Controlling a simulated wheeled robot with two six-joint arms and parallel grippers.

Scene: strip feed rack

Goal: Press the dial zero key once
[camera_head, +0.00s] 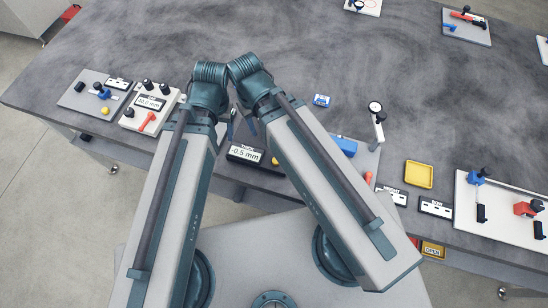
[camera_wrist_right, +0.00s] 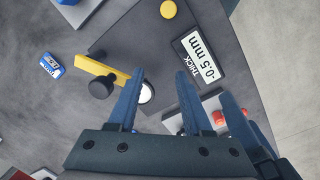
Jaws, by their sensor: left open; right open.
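The thickness display (camera_head: 243,153) reads -0.5 mm. A round yellow key (camera_wrist_right: 168,9) stands beside it, and in the head view a yellow spot (camera_head: 266,158) shows at the display's right end. A yellow bar with a black knob (camera_wrist_right: 100,84) and a white round face (camera_wrist_right: 146,93) lies just beyond my right gripper's left finger. My right gripper (camera_wrist_right: 157,78) is open and empty above this station, mostly hidden by its arm in the head view. My left gripper (camera_head: 232,127) is open, partly hidden between the arms; what looks like its finger shows beside the right gripper.
A station with a 10.0 mm display (camera_head: 150,103) and red lever stands left, beside a grey plate (camera_head: 72,98). A dial gauge (camera_head: 376,107) stands right of my arm. A yellow tray (camera_head: 419,174) and white board (camera_head: 505,232) are farther right. The table's rear middle is clear.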

